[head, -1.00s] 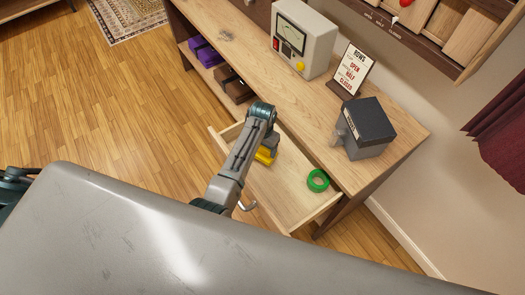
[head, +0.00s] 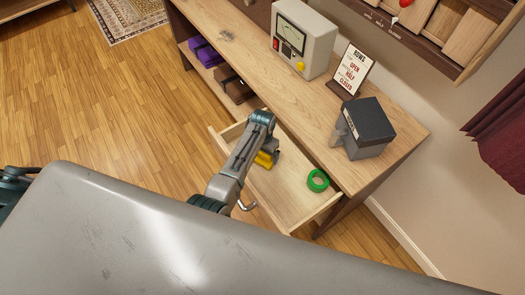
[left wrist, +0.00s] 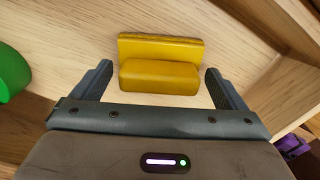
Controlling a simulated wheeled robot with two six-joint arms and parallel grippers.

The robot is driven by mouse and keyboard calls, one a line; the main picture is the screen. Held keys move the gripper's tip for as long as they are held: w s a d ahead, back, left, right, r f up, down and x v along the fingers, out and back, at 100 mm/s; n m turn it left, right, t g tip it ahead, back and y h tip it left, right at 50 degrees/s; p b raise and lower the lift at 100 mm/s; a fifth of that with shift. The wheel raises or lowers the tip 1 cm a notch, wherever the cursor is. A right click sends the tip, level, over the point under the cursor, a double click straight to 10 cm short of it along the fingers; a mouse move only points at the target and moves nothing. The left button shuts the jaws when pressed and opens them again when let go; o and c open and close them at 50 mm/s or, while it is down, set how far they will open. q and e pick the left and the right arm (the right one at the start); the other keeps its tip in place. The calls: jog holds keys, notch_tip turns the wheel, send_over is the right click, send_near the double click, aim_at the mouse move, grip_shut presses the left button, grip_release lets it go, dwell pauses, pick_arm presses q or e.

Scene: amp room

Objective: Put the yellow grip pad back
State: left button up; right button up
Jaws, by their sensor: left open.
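The yellow grip pad (head: 264,160) lies in the open wooden drawer (head: 285,200), partly hidden by my left arm in the head view. In the left wrist view the yellow pad (left wrist: 160,75) shows as a block with a stepped shape. My left gripper (left wrist: 158,68) is open, with one finger on either side of the pad and gaps between the fingers and the pad. In the head view my left gripper (head: 270,147) points down into the drawer. My right gripper is not seen.
A green ring (head: 317,181) lies at the drawer's right end. On the desk stand a dark-topped grey box (head: 370,125), a sign (head: 351,72) and a cream meter box (head: 303,38). Purple (head: 203,52) and brown (head: 234,86) items sit on the shelf left of the drawer.

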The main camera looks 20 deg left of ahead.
pick_arm(q)
notch_tip(320, 180, up, 12)
jog(key=shift+r+b, duration=0.15)
jog(key=shift+b, duration=0.3)
